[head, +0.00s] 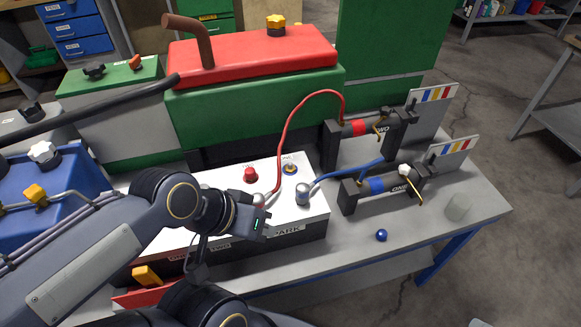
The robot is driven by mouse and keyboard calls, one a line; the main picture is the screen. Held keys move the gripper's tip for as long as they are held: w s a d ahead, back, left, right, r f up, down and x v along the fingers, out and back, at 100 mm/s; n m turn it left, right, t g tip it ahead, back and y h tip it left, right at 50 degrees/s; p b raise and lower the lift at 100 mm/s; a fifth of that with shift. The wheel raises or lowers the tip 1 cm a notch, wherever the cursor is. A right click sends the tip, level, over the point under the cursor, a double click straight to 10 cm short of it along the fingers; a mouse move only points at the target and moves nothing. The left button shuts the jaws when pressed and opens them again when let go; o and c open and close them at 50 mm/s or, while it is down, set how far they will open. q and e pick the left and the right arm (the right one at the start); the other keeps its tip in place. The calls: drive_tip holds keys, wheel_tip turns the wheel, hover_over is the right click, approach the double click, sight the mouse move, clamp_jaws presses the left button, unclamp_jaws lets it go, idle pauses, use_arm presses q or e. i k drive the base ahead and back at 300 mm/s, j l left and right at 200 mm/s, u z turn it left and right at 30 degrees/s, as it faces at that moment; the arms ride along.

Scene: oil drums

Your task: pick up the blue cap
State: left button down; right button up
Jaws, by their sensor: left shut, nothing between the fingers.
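A small round blue cap (381,235) lies on the grey workbench (345,258), near its front edge and right of the white box. My left gripper (262,222) reaches in from the left over the front of the white box (315,212). It is shut and empty, well to the left of the blue cap and apart from it. Its fingertips are small and partly hard to make out against the box. My right gripper is not in view.
Two dark cylinders in holders, with a red band (354,128) and blue band (377,186), stand behind the cap.

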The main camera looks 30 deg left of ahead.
sight(381, 235)
drive_tip(key=i+l, duration=0.35)
drive_tip(key=l, duration=0.15)
drive_tip(key=i+l+u, duration=0.15)
drive_tip(key=u, duration=0.3)
drive_tip(key=i+l+u, duration=0.1)
drive_tip(key=l+u, duration=0.75)
drive_tip(key=j+u, duration=0.1)
drive_tip(key=u, duration=0.65)
